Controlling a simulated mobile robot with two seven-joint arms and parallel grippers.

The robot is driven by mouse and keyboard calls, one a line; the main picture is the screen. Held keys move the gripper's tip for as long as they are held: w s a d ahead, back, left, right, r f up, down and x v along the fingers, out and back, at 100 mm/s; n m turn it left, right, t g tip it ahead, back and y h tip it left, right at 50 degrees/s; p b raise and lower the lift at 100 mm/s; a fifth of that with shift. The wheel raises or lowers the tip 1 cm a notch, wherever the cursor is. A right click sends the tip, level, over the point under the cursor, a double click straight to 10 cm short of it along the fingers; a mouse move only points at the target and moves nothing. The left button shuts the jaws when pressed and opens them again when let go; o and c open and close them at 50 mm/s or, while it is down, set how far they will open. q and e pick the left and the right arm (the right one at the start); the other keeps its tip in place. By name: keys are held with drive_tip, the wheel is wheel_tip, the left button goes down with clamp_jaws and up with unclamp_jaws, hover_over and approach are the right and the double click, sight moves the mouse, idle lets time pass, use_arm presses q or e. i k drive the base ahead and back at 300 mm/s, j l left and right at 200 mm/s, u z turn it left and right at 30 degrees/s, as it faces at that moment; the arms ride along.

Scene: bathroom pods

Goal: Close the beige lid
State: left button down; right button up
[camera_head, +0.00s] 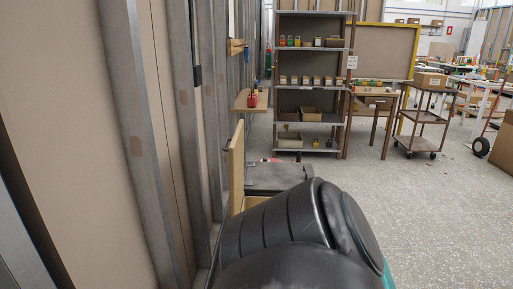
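A thin beige panel (237,168), which looks like the beige lid, stands upright close to the wall on the left side of the middle. Just right of its foot a small strip of a beige box or surface (254,202) shows. My large black arm part (280,225) covers the lower middle and hides most of what lies there. Neither gripper can be made out in this view, so where they are relative to the lid is hidden.
A grey flat-topped object (278,176) stands just beyond the lid. A metal shelf (308,118) with boxes and jars is behind it. A wooden wall shelf (251,101) juts out at left. A wheeled cart (421,117) stands at right. The floor (430,210) at right is clear.

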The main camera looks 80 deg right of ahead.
sight(236, 149)
drive_tip(key=z, duration=3.05)
